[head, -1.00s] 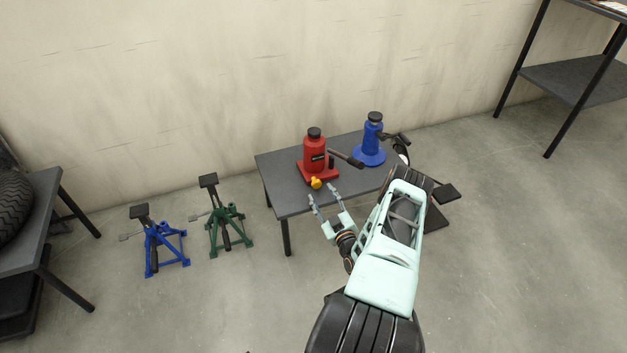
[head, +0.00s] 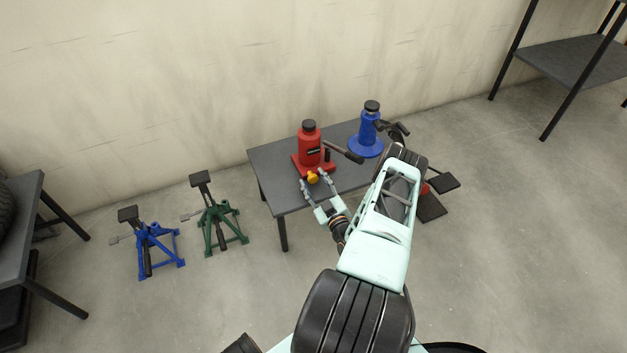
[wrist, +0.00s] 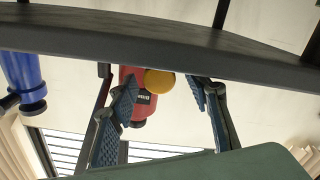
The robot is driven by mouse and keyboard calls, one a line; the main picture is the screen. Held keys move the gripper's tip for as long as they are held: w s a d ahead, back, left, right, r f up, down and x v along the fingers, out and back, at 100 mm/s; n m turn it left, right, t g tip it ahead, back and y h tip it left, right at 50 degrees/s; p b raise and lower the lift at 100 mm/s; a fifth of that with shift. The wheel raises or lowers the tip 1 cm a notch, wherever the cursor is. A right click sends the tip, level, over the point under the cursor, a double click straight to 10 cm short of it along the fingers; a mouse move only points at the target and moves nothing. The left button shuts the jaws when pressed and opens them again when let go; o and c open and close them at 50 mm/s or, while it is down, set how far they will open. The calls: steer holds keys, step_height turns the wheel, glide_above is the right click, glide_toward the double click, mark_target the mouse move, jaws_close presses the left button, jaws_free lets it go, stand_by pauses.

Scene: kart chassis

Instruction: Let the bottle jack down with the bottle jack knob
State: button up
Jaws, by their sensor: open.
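The red bottle jack (head: 310,148) stands upright on the dark table, with its round yellow knob (head: 312,178) low at the front. In the wrist view the knob (wrist: 159,82) appears in front of the red body (wrist: 137,115). My gripper (head: 314,179) is open, one finger on each side of the knob in the head view. In the wrist view my gripper's blue-padded fingertips (wrist: 165,92) flank the knob with gaps, the left one wider in overlap with the jack. I cannot tell whether the tips reach past the knob.
The dark table (head: 275,160) also holds a blue jack (head: 368,130) at right. The red jack's dark handle (head: 343,152) points right. Blue (head: 155,240) and green (head: 217,215) stands are on the floor at left. The table edge (wrist: 230,62) crosses the wrist view close to the fingers.

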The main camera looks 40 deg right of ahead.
steer(key=shift+c, duration=0.6)
steer(key=c, duration=1)
steer(key=shift+m, duration=2.2)
steer(key=shift+c, duration=0.2)
steer(key=o, duration=1.2)
steer(key=shift+c, duration=0.2)
steer(key=shift+r, duration=0.15)
step_height(320, 180, up, 10)
